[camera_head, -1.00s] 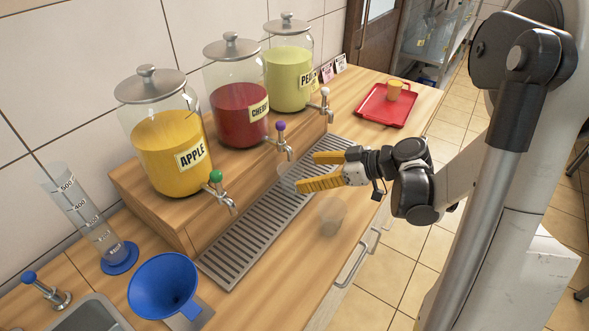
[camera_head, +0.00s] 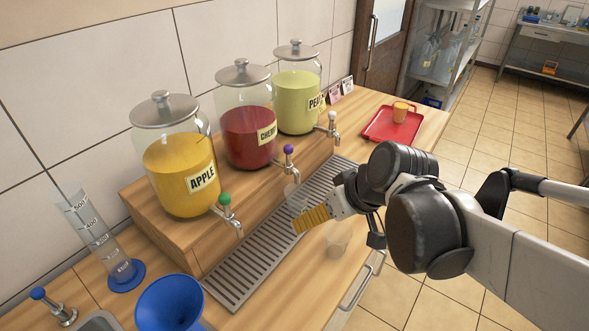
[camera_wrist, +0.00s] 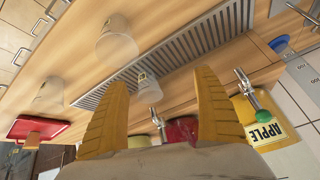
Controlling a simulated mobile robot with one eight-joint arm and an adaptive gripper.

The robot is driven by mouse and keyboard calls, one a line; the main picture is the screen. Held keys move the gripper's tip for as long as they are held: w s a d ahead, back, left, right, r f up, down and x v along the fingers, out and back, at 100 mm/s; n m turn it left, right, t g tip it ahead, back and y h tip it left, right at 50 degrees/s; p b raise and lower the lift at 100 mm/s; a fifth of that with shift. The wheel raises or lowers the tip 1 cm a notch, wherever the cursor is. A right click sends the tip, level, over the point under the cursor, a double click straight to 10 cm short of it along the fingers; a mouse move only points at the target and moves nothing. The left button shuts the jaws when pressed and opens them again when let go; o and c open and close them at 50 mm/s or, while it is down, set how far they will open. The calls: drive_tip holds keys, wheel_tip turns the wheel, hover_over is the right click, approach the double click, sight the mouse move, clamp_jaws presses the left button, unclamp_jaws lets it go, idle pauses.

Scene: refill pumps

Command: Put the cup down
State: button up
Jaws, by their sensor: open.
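My gripper (camera_head: 314,219) has yellow fingers, spread apart with nothing between them; both fingers show in the wrist view (camera_wrist: 172,105). A clear cup (camera_head: 338,240) stands on the wooden counter just right of the fingers; I cannot tell which wrist-view cup it is. Another clear cup (camera_head: 294,196) is on the drip tray (camera_head: 262,256) near the cherry tap, partly behind the fingers. The wrist view shows several clear cups: one at the tray (camera_wrist: 149,88), one on the counter (camera_wrist: 117,43) and one nearer the red tray (camera_wrist: 48,97). An orange cup (camera_head: 400,112) stands on the red tray (camera_head: 381,127).
Apple (camera_head: 183,175), cherry (camera_head: 249,135) and pear (camera_head: 298,100) dispensers stand on a wooden step, their taps overhanging the drip tray. A blue funnel (camera_head: 170,303) and a measuring cylinder (camera_head: 100,237) are at the left. The front counter strip has free room.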

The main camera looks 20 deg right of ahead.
drive_tip(key=shift+s+a+r+m+t+h, duration=0.1)
drive_tip(key=shift+s+r+m+t+h, duration=0.15)
drive_tip(key=shift+s+r+m+h, duration=0.4)
drive_tip(key=shift+s+d+r+m+t+h, duration=0.1)
drive_tip(key=shift+s+r+m+t+h, duration=0.1)
drive_tip(key=shift+s, duration=0.7)
drive_tip(key=shift+s+a+r+m+t+h, duration=0.1)
drive_tip(key=shift+s+r+m+t+h, duration=0.25)
drive_tip(key=shift+s, duration=0.45)
